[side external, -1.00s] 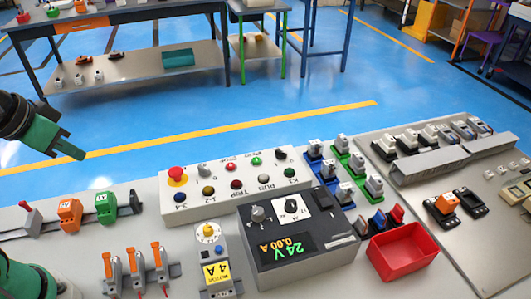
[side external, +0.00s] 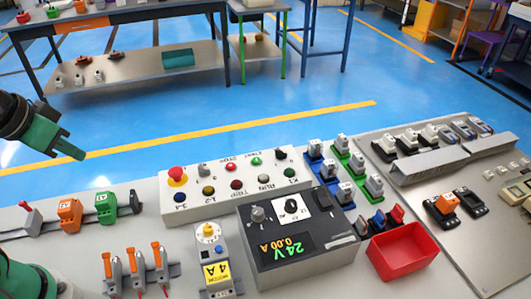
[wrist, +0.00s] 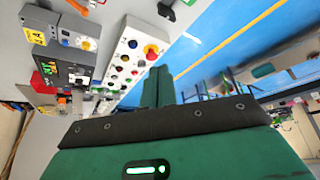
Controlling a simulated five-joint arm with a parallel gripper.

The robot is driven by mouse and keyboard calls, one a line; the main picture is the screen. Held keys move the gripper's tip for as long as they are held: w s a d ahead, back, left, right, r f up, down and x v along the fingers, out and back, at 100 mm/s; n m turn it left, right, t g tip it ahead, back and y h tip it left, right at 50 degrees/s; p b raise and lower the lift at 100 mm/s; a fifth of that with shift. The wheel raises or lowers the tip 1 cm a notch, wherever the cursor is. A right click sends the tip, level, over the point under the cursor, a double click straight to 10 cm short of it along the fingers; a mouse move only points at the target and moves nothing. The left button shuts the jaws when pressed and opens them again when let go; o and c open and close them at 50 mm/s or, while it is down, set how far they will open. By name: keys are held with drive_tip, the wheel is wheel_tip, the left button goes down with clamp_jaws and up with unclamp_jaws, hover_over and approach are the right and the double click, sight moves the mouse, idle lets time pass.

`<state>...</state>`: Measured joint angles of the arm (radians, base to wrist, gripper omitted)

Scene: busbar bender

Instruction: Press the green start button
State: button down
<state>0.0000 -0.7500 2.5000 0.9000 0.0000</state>
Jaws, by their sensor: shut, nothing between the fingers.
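The white control box (side external: 180,210) stands on the grey bench, and it also shows tilted in the wrist view (wrist: 120,48). The green button (side external: 256,161) is on its far row, just right of a red button (side external: 230,167). A dark green round part (side external: 290,172) sits in the nearer row, at the right end. My gripper (side external: 80,155) is at the left, raised and well apart from the box. Its green fingers are shut together with nothing between them, and they also show in the wrist view (wrist: 158,72).
A red mushroom button (side external: 177,175) is at the box's left end. A dark grey 24 V unit (side external: 262,275) stands in front of the box. A red bin (side external: 402,252) is at the right.

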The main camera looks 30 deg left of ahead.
idle(0.4)
drive_tip(key=w+d+r+m+g, duration=0.1)
drive_tip(key=w+d+r+m, duration=0.2)
drive_tip(key=w+r+m, duration=0.35)
drive_tip(key=m+g, duration=0.5)
drive_tip(key=m, duration=1.6)
hover_over(256, 159)
wheel_tip(256, 159, down, 10)
drive_tip(key=shift+f, duration=0.15)
drive_tip(key=shift+f+n, duration=0.1)
drive_tip(key=shift+n, duration=0.15)
wheel_tip(256, 159, down, 14)
drive_tip(key=shift+s+r, duration=0.1)
